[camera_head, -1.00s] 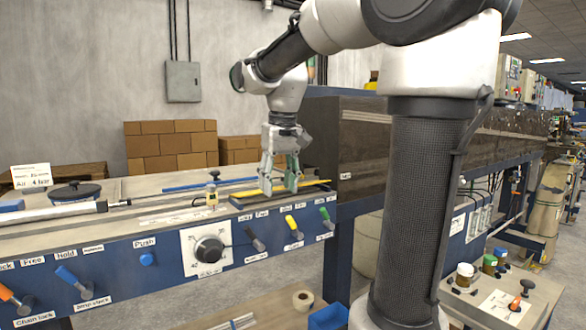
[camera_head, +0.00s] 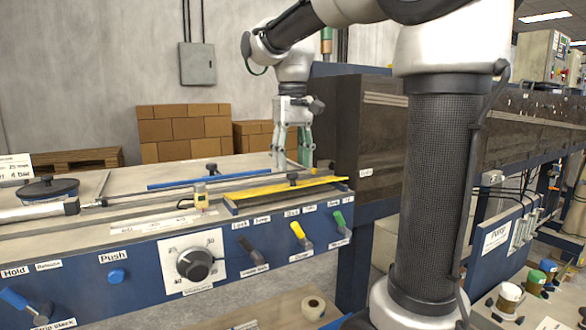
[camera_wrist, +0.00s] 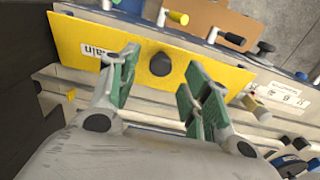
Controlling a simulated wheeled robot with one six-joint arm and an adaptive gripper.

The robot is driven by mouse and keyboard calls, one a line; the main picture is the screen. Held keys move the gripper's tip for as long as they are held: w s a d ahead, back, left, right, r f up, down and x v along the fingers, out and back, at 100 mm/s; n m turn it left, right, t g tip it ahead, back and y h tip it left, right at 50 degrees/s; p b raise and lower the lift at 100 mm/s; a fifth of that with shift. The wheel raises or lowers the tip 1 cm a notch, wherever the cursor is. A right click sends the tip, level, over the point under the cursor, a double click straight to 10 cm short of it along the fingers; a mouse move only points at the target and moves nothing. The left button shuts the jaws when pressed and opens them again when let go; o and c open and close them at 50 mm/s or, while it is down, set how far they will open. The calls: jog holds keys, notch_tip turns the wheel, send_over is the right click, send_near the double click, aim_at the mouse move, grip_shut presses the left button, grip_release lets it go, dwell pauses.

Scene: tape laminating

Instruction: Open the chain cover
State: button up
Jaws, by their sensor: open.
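The chain cover is a flat yellow plate (camera_head: 262,189) with a black knob (camera_head: 293,178), at the right end of the bench top. In the wrist view the yellow plate (camera_wrist: 215,76) carries a label, partly readable as "ain", and its round black knob (camera_wrist: 161,64). The cover lies flat. My gripper (camera_head: 291,162) points down above the bench near the cover, open and empty. In the wrist view its green-padded fingers (camera_wrist: 160,72) are apart, with the knob showing between and beyond them. No contact with the knob shows.
A dark machine housing (camera_head: 375,140) stands just right of the cover. A blue bar (camera_head: 210,178) lies on the bench behind it. Yellow-handled (camera_head: 299,232) and green-handled (camera_head: 339,220) levers line the blue front panel. A small gauge block (camera_head: 200,197) stands to the left.

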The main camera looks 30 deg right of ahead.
jog(key=shift+f, duration=1.35)
grip_shut()
jog(key=shift+r, duration=0.1)
